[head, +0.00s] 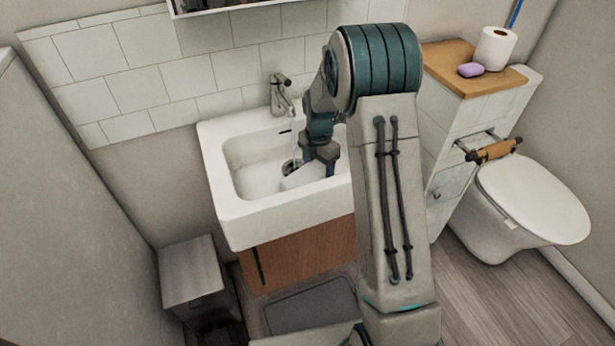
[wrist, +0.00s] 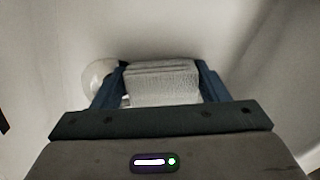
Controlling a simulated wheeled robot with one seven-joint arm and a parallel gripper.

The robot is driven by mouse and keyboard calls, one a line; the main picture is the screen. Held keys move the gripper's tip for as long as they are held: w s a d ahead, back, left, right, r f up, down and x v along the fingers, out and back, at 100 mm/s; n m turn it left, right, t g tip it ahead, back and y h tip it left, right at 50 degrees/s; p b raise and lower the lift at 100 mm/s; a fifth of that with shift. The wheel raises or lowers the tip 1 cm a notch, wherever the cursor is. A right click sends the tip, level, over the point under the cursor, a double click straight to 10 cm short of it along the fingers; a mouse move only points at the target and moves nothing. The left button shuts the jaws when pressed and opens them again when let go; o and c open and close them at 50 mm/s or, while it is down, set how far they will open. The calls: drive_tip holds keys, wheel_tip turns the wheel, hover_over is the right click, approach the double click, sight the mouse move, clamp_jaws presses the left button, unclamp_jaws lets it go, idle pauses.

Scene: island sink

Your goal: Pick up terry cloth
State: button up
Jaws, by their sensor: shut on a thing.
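The terry cloth (wrist: 163,84) is a pale, folded, ribbed piece between the two blue fingers in the wrist view. In the head view a whitish piece that looks like the cloth (head: 302,178) shows low in the sink basin, beside my fingers. My gripper (wrist: 160,88) is shut on the cloth, a finger at each side of it. In the head view my gripper (head: 322,168) points down into the white sink (head: 236,205). My arm hides the right part of the sink, and I cannot tell whether the cloth touches the basin floor.
A faucet (head: 281,92) stands at the sink's back rim. The basin walls surround my gripper. A toilet (head: 530,205) and a cabinet with a paper roll (head: 496,48) and purple soap (head: 471,70) are at right; a bin (head: 192,272) stands left.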

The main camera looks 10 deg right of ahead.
wheel_tip(320, 180, up, 18)
drive_tip(key=p, duration=0.1)
idle(0.6)
idle(0.6)
